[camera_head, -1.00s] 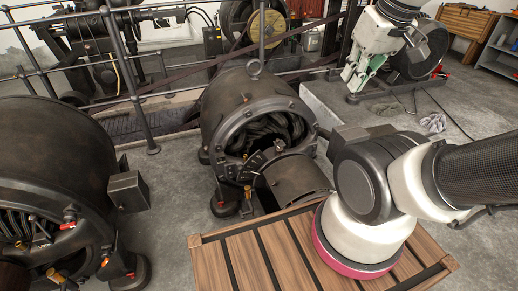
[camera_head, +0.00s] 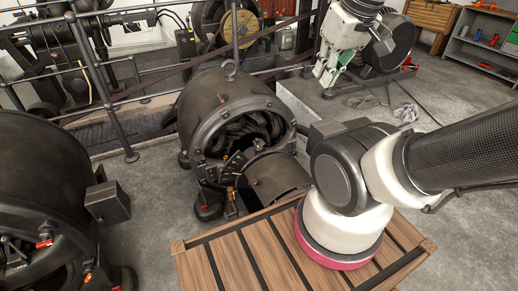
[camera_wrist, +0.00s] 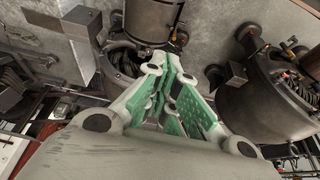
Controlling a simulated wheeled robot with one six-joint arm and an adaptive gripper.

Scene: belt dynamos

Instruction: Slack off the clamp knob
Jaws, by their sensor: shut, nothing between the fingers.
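My gripper (camera_head: 326,76), white with green pads, hangs at the upper right of the head view, beyond the middle dynamo and well apart from it in the picture. Its fingers are shut and empty; they fill the middle of the wrist view (camera_wrist: 176,62). The middle dynamo (camera_head: 225,105) is a dark drum with an open end showing windings. Small yellow and red fittings sit low on its front, beside a dark cylinder (camera_head: 275,180). I cannot tell which small fitting is the clamp knob. A dynamo (camera_wrist: 262,105) also shows at the right of the wrist view.
Another dynamo (camera_head: 45,185) with a side box (camera_head: 107,203) stands at the left. A slatted wooden platform (camera_head: 225,262) lies in front, under my arm. Railings (camera_head: 105,85) run behind the dynamos. Grey shelving (camera_head: 485,45) stands at far right.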

